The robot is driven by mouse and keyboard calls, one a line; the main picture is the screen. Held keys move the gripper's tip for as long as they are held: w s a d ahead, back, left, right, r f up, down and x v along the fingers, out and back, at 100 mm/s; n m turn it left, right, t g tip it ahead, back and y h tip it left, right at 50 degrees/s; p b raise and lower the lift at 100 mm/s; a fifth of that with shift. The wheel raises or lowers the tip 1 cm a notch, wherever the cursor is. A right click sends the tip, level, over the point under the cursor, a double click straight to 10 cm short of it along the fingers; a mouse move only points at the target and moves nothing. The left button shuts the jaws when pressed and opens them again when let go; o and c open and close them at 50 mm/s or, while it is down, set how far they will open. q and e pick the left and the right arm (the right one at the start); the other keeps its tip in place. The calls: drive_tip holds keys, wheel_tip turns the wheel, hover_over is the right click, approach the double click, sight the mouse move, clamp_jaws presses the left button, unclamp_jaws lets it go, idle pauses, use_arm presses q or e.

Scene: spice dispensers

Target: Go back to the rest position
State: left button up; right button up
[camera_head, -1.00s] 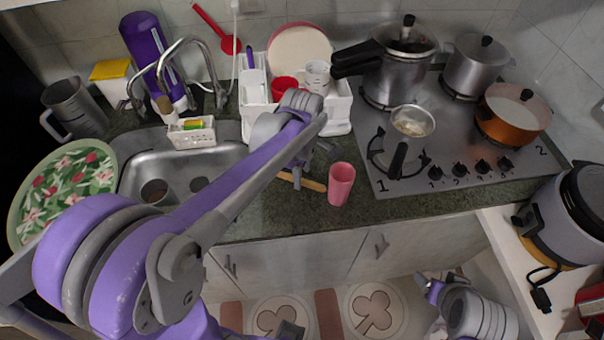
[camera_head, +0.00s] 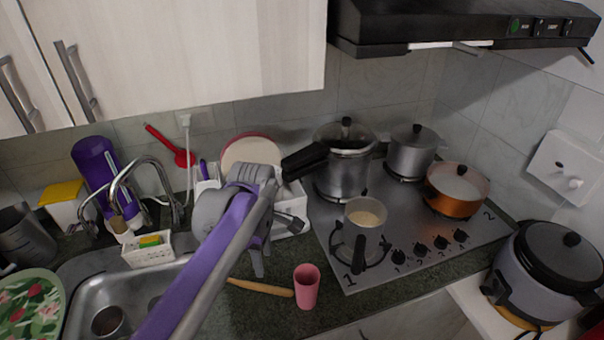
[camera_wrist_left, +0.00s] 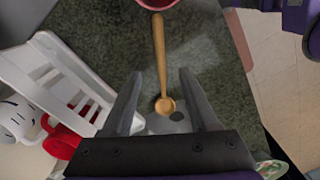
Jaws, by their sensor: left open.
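My left gripper (camera_head: 277,245) is open and empty above the counter, in front of the white dish rack. In the left wrist view its two fingers (camera_wrist_left: 160,75) are spread apart. A wooden spoon (camera_head: 262,288) lies on the counter below it, and its bowl (camera_wrist_left: 165,105) shows between the fingers in the wrist view. A pink cup (camera_head: 307,287) stands upright beside the spoon, to the right of the gripper. My right gripper is not in view.
The sink (camera_head: 85,270) lies to the left, with a floral plate (camera_head: 30,310) beside it. The stove (camera_head: 400,280) to the right holds several pots. The dish rack (camera_head: 293,221) is partly hidden behind my arm. Cabinets (camera_head: 180,50) and a dark hood (camera_head: 450,25) hang above.

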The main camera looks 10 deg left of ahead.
use_arm(q)
drive_tip(key=s+f+m+t, duration=0.2)
drive_tip(key=s+m, duration=0.2)
drive_tip(key=m, duration=0.2)
drive_tip(key=s+d+f+m+t, duration=0.1)
drive_tip(key=s+f+m, duration=0.2)
drive_tip(key=s+m, duration=0.2)
drive_tip(key=s+f+m+t, duration=0.2)
drive_tip(key=s+f+m, duration=0.1)
drive_tip(key=s+m, duration=0.2)
drive_tip(key=shift+s+d+f+m+t, duration=0.1)
drive_tip(key=shift+d+m+t, duration=0.2)
drive_tip(key=shift+m, duration=0.8)
